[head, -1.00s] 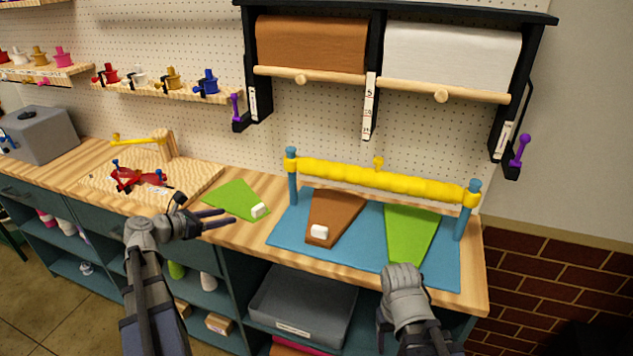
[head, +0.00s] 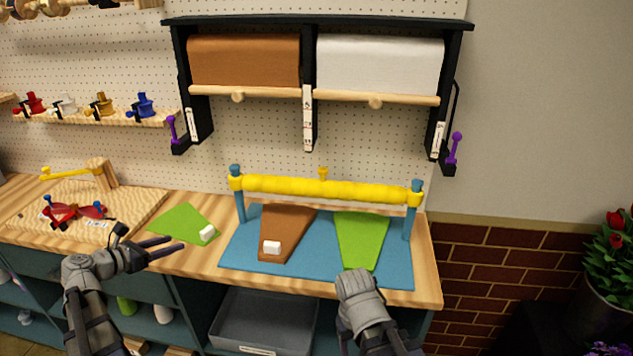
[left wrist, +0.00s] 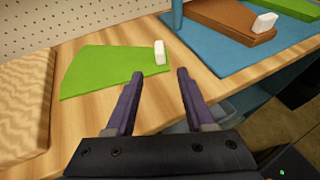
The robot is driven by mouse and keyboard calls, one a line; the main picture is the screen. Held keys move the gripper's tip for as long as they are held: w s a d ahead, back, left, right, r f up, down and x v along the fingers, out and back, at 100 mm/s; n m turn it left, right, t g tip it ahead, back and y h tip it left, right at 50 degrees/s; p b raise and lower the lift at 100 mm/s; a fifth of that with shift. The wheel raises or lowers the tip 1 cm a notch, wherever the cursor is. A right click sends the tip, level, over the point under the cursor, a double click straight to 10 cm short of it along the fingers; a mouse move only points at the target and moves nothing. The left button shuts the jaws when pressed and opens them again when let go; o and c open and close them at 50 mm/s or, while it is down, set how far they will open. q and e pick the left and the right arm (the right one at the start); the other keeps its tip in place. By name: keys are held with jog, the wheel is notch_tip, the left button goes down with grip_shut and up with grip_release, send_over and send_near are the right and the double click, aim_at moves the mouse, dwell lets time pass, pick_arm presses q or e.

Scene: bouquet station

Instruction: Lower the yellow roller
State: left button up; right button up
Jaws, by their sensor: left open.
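The yellow roller (head: 290,188) spans two blue posts above the blue mat (head: 228,256), raised clear of it, with a small yellow knob (head: 323,173) at its middle. A brown sheet (head: 287,228) with a white block (head: 271,247) and a green sheet (head: 361,238) lie on the mat beneath it. My left gripper (head: 162,249) is open and empty at the counter's front edge, left of the mat. In the left wrist view its fingers (left wrist: 158,92) are apart near a green sheet (left wrist: 105,70). My right arm's wrist is in front of the mat; its fingers are hidden.
Another green sheet (head: 184,222) with a white block (head: 207,233) lies left of the mat. A wooden board (head: 128,205) with red pliers-like tool (head: 72,212) is further left. Paper rolls (head: 243,61) hang above. A grey bin (head: 262,325) sits below the counter.

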dwell(0.3)
pick_arm(q)
jog(key=shift+o, duration=0.8)
jog(key=w+d+r+t+p, duration=0.1)
jog(key=w+d+r, duration=0.2)
jog(key=d, duration=0.5)
jog(key=w+d+r+t+p, duration=0.1)
jog(key=w+d+r, duration=0.3)
jog(key=d, duration=0.4)
jog(key=shift+w+d+m+h+p, duration=0.35)
jog(key=shift+w+h+p, duration=0.1)
jog(key=shift+w, duration=0.2)
jog(key=n+t+p, duration=0.2)
jog(key=p, duration=0.1)
send_near(320, 174)
jog(key=x, duration=0.4)
jog(key=shift+x, duration=3.75)
grip_shut()
